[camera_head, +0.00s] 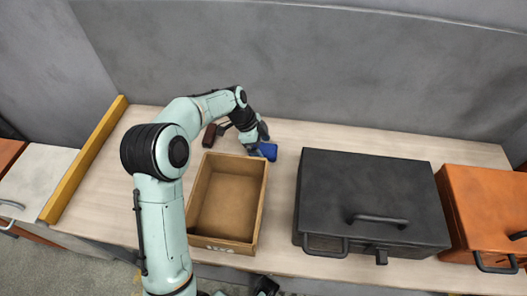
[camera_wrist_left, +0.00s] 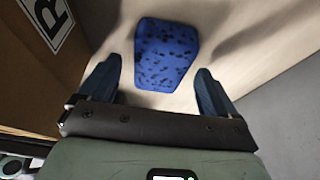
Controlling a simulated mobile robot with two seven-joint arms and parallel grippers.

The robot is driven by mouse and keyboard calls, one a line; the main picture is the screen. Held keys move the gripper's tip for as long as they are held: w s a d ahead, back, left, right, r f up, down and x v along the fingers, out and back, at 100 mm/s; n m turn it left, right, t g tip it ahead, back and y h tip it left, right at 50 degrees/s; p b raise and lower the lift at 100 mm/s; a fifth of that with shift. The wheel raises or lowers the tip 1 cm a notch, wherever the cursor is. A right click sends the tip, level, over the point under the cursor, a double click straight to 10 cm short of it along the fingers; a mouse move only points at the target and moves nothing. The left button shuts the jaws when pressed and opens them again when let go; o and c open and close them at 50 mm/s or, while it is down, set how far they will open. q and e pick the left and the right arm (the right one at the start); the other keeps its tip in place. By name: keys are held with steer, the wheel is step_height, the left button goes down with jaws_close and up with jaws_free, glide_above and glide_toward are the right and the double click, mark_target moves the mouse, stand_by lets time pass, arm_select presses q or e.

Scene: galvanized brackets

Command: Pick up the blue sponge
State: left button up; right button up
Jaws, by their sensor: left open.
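The blue sponge (camera_head: 269,151) lies on the light wooden table, just behind the back right corner of the open wooden box. In the left wrist view the sponge (camera_wrist_left: 165,54) is blue with dark speckles and lies flat. My left gripper (camera_head: 258,147) is at the sponge, partly hiding it in the head view. In the left wrist view the left gripper (camera_wrist_left: 158,85) is open, its two fingers apart, with the sponge ahead of and between their tips. The sponge does not appear to be gripped.
The empty wooden box (camera_head: 262,200) stands close in front of the sponge; its wall (camera_wrist_left: 50,70) is left in the wrist view. A dark reddish object (camera_head: 209,136) lies left of the gripper. A black case (camera_head: 370,190) and an orange case (camera_head: 487,210) stand right. A grey wall is behind.

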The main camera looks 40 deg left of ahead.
arm_select(q)
steer(key=shift+w+d+f, duration=0.1)
steer(key=shift+d+f, duration=0.15)
steer(key=shift+f, duration=0.4)
steer(key=shift+f, duration=0.1)
steer(key=c, duration=1)
